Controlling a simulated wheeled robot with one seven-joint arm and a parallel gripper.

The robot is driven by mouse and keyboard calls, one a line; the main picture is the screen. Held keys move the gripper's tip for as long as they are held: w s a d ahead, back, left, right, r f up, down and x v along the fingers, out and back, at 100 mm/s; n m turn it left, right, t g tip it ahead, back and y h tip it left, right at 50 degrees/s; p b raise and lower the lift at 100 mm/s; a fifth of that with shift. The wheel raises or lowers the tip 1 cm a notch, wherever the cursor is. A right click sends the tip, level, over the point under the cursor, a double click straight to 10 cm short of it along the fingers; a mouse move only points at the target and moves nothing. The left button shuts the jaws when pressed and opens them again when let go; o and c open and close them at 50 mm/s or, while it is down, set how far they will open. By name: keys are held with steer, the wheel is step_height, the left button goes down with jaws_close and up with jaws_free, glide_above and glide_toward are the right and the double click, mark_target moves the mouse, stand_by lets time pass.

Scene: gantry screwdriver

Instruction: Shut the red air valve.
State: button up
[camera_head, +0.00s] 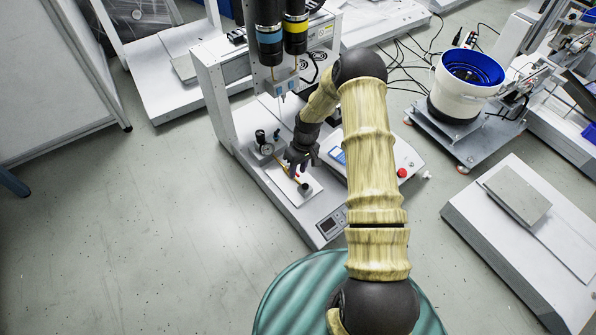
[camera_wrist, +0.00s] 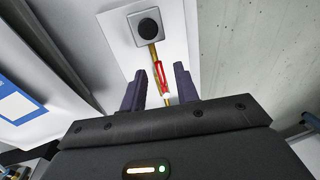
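The red air valve (camera_wrist: 160,74) shows in the wrist view as a small red lever on a brass-coloured pipe (camera_wrist: 153,53). The lever lies roughly along the pipe. My gripper (camera_wrist: 160,80) is open, with one dark finger on each side of the valve and a gap to it on both sides.
A black round knob on a square block (camera_wrist: 147,27) sits at the pipe's far end. A pressure gauge (camera_head: 266,149) stands left of my gripper. Two screwdriver spindles (camera_head: 270,35) hang above and behind. A red button (camera_head: 402,173) is on the control box at right. Open floor lies left.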

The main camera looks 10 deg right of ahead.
jaws_close()
